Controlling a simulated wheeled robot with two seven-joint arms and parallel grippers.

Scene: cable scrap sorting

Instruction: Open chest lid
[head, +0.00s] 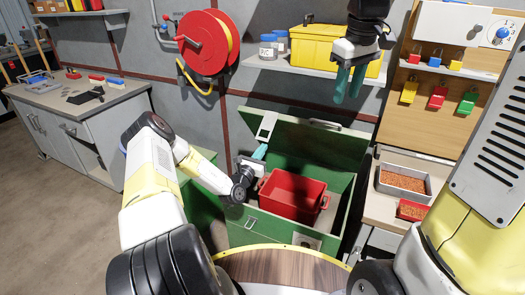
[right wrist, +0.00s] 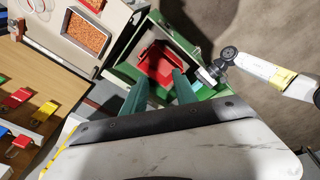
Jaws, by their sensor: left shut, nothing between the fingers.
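My right gripper (head: 350,85) hangs above and behind the chest, open and empty, fingers pointing down.
A shelf with a yellow toolbox (head: 310,48) is behind my right gripper. A red hose reel (head: 205,42) is on the wall. Trays of copper-coloured scrap (head: 404,181) stand right of the chest. A round wooden top (head: 280,268) is in front. Open floor lies at left.

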